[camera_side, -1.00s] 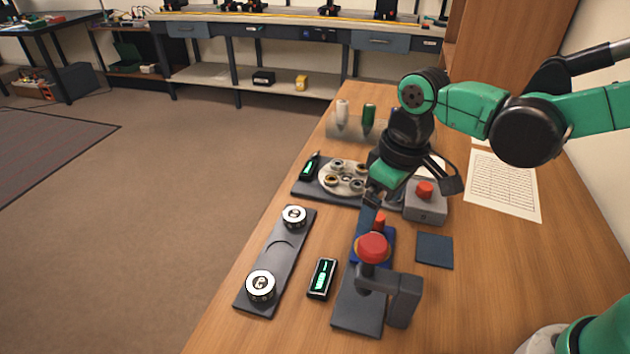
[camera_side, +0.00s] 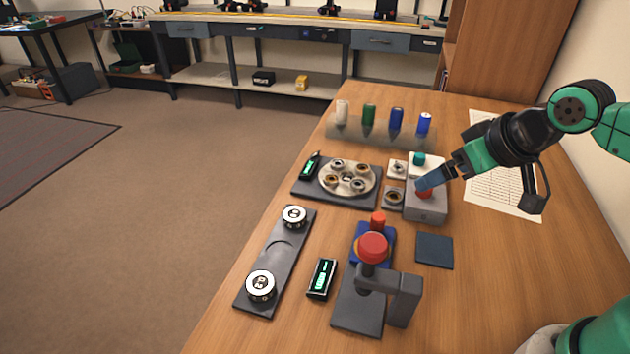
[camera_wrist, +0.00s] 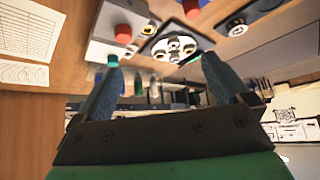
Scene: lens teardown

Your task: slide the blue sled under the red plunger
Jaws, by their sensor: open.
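The blue sled (camera_side: 360,258) lies on the bench just behind the press and carries a small red-topped part (camera_side: 378,221). The front of the sled is hidden behind the red plunger (camera_side: 372,247), so I cannot tell how far under it the sled reaches. The plunger stands raised on the dark press base (camera_side: 355,312). My gripper (camera_side: 424,184) is apart from the sled, above the grey box with a red button (camera_side: 424,212). In the wrist view my gripper (camera_wrist: 160,80) has its two fingers spread with nothing between them.
A dark tray with a round carousel (camera_side: 343,180) and a rack of coloured cylinders (camera_side: 382,130) stand farther back. A long holder (camera_side: 276,262) and a green-lit display (camera_side: 322,278) lie left of the press. A dark square pad (camera_side: 434,250) lies right of the sled.

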